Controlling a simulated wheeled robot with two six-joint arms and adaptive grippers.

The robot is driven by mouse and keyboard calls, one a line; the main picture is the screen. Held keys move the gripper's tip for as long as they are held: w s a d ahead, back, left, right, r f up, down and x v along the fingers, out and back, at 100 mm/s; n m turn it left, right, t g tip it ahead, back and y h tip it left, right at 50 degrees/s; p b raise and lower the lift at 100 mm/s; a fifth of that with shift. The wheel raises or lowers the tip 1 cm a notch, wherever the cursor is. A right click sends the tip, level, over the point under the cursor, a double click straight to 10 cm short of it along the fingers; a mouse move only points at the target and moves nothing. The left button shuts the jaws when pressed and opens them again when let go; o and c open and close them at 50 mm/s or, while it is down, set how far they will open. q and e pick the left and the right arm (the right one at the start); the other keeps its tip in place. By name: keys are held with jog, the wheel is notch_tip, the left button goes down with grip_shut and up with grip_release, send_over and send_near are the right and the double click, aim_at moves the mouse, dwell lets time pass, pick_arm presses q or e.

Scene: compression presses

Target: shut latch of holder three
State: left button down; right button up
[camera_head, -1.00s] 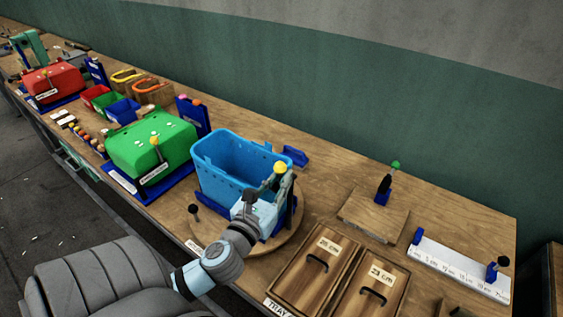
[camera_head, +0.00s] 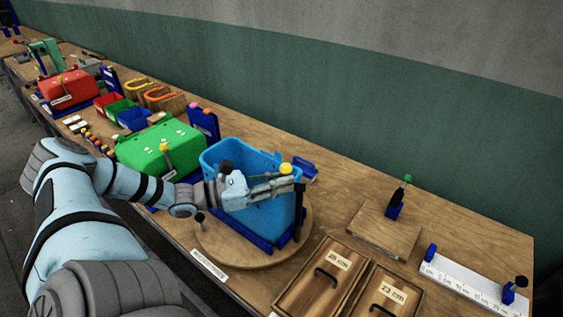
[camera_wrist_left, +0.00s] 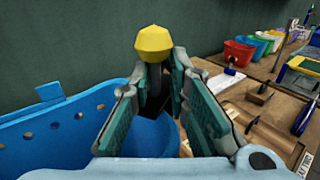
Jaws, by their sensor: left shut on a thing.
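The blue bin-shaped holder (camera_head: 272,218) stands on a round wooden turntable (camera_head: 222,247); no number is readable on it. A latch lever with a yellow knob (camera_head: 285,168) is at its right side. My left gripper (camera_head: 292,180) reaches across the bin from the left and is shut on this lever. In the left wrist view the yellow knob (camera_wrist_left: 154,42) stands just beyond the fingers (camera_wrist_left: 158,78), which flank the lever's dark stem. The fingers hide most of the lever, so its seating cannot be told. My right gripper is out of view.
A green holder (camera_head: 158,146) and a red holder (camera_head: 68,90) stand farther left along the bench. Wooden trays (camera_head: 322,285) lie in front right. A wooden block with a green-knobbed lever (camera_head: 407,178) and a white ruler fixture (camera_head: 465,283) are at right.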

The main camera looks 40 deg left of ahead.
pick_arm(q)
jog(key=shift+m+g+h, duration=0.4)
jog(key=shift+h, duration=0.2)
jog(key=c, duration=1.7)
grip_release()
